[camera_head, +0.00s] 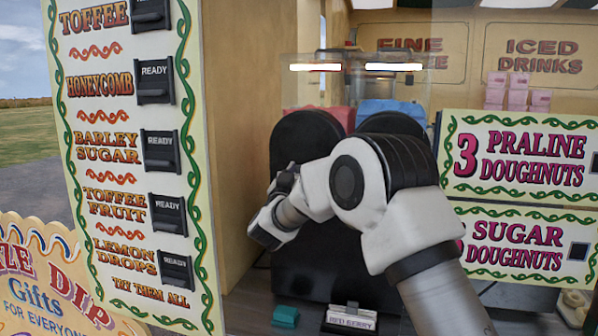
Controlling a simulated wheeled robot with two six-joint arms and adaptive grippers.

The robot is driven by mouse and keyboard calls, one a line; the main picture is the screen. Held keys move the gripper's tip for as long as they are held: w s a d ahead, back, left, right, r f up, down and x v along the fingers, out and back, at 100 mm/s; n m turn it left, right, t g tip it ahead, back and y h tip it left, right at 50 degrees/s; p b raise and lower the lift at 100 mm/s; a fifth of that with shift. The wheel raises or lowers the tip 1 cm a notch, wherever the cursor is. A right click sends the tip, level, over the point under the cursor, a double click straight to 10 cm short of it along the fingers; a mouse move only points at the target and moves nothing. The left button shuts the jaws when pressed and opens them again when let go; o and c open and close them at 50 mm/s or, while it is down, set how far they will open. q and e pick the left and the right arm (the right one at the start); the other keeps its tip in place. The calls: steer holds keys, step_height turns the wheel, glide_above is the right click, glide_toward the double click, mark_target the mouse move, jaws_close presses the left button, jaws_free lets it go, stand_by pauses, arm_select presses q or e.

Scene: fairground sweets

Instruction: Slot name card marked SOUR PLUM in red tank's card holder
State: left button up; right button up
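The red tank (341,114) stands at the back of the counter behind tall black rounded panels, and only its upper red part shows. My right arm crosses in front and hides much of this area, so I cannot see the tank's card holder. The end of the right arm is at the wrist joints left of centre; its gripper fingers do not show. My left gripper is not in view. A white card reading RED BERRY (351,318) stands in a dark holder at the bottom centre. No card marked SOUR PLUM can be made out.
A blue tank (391,112) stands right of the red one. A small teal block (285,316) lies on the counter. A tall sweets sign board (120,240) with black READY tabs stands at left. Doughnut signs (519,160) and pink boxes (517,98) are at right.

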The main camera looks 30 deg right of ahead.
steer(key=shift+f, duration=0.4)
steer(key=o, duration=1)
